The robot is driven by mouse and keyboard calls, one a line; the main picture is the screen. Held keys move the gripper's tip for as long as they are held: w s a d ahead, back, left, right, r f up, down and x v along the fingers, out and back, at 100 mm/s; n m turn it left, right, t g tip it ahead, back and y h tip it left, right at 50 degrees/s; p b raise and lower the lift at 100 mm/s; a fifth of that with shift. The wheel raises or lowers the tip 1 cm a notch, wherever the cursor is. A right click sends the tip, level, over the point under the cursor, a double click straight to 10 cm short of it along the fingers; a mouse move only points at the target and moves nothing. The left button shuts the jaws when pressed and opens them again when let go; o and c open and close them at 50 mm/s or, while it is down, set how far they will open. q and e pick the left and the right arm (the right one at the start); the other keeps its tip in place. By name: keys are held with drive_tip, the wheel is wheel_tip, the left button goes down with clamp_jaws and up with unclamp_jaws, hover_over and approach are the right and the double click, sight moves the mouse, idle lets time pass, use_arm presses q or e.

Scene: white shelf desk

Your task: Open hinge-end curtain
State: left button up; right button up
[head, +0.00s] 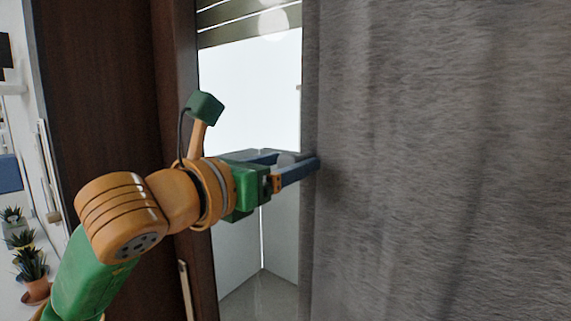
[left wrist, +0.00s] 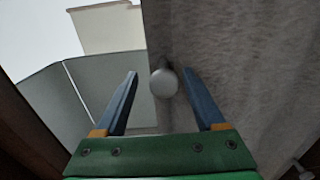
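The grey, fabric-textured curtain (head: 440,150) fills the right half of the head view and the upper right of the left wrist view (left wrist: 240,50). A round grey knob (left wrist: 164,83) is near the curtain's left edge; it shows partly in the head view (head: 288,158) behind a finger. My left gripper (head: 310,161) is at that edge. In the left wrist view its blue fingers (left wrist: 162,84) are spread, with the knob between the tips and visible gaps on both sides. Whether a fingertip touches the curtain I cannot tell. My right gripper is not in view.
A dark brown wood panel (head: 105,90) stands left of a bright opening (head: 250,90), with slats (head: 250,22) across its top. Potted plants (head: 33,265) stand on the far left. Left of the curtain edge, the opening shows pale inner walls.

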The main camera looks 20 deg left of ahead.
use_arm(q)
drive_tip(key=shift+s+d, duration=0.1)
drive_tip(key=shift+s, duration=0.05)
drive_tip(key=b+v, duration=0.3)
drive_tip(key=v, duration=0.3)
drive_tip(key=shift+s, duration=0.45)
